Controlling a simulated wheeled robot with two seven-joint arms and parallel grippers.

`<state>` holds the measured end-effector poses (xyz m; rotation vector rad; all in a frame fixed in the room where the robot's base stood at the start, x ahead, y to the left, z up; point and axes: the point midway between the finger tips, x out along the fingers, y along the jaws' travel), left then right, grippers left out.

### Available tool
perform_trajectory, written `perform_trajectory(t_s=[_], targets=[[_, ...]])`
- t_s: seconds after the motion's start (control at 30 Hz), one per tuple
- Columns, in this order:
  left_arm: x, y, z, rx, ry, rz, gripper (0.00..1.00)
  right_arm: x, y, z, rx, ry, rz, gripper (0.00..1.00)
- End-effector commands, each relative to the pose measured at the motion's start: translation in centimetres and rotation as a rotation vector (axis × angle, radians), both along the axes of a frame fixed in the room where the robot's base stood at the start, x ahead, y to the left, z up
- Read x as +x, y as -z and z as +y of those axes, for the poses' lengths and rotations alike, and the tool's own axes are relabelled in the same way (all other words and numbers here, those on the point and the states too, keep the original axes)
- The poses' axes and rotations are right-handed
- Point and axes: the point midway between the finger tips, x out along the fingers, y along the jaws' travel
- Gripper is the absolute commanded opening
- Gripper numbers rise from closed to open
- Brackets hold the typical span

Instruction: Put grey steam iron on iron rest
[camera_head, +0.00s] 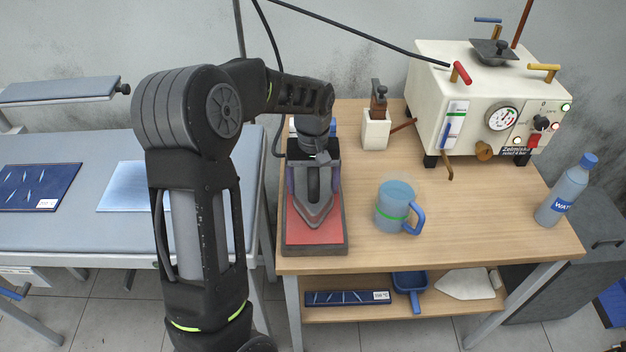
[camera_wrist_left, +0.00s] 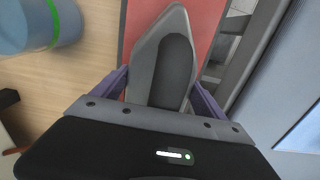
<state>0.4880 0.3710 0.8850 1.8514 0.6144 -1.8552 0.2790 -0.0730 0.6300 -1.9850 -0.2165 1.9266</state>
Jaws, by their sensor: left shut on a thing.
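The grey steam iron (camera_head: 314,212) is over the red iron rest (camera_head: 312,237) at the left end of the wooden table, its pointed tip toward the front. My left gripper (camera_head: 313,178) is around the iron from above and shut on it. In the left wrist view the iron (camera_wrist_left: 163,65) lies between the purple fingers of my left gripper (camera_wrist_left: 160,92), with the red surface of the rest (camera_wrist_left: 205,22) beneath and beside it. I cannot tell if the iron's sole touches the rest. My right gripper is not in view.
A blue jug (camera_head: 393,207) stands right of the rest on the wooden table (camera_head: 475,225). The steam boiler (camera_head: 440,90) stands at the back, with a small white container (camera_head: 376,133) beside it. A water bottle (camera_head: 567,190) is at the right edge. The ironing board (camera_head: 110,225) is at left.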

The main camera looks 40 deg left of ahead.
Motion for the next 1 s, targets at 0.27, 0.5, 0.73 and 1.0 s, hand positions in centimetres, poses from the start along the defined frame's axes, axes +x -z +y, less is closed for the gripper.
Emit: perform_trajectory(t_s=[0.27, 0.5, 0.73, 1.0], targets=[[0.0, 0.2, 0.0, 0.0, 0.0, 0.0, 0.9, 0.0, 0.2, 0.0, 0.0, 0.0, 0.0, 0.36], [0.0, 0.2, 0.0, 0.0, 0.0, 0.0, 1.0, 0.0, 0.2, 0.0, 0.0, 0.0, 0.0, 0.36], [0.0, -0.2, 0.0, 0.001, 0.0, -0.001, 1.0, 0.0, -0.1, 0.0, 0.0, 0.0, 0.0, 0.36], [0.2, -3.9, 0.0, 0.001, 0.001, -0.005, 1.0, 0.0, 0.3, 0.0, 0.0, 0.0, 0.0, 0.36]])
